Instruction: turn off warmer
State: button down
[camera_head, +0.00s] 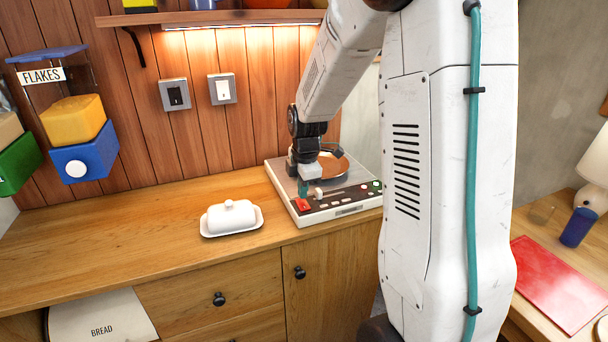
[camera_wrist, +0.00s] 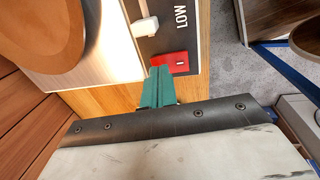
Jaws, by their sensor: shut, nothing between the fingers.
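The warmer (camera_head: 277,183) is a pale, flat appliance on the wooden counter, with a dark control strip along its front and a round brown pan or plate (camera_head: 333,167) on top. A red switch (camera_head: 302,204) sits at the strip's left end. In the wrist view the red switch (camera_wrist: 181,62) shows a small light mark, beside a white lever (camera_wrist: 145,27) and the word LOW. My gripper (camera_head: 304,189) is shut and empty, with teal fingertips right at the red switch. In the wrist view the fingertips (camera_wrist: 160,72) overlap its edge; I cannot tell whether they touch.
A white butter dish (camera_head: 231,217) stands on the counter left of the warmer. Two wall switches, one black (camera_head: 175,95) and one white (camera_head: 222,89), are on the plank wall behind. A shelf (camera_head: 210,18) hangs above. The counter's left part is clear.

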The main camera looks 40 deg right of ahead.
jog(key=shift+w+f, duration=0.1)
jog(key=shift+f, duration=0.5)
jog(key=shift+f, duration=0.1)
jog(key=shift+w+f+g, duration=0.15)
jog(key=shift+g, duration=0.15)
jog(key=shift+s, duration=0.25)
jog(key=shift+s+a, duration=0.2)
jog(key=shift+s, duration=0.4)
jog(key=shift+r, duration=0.25)
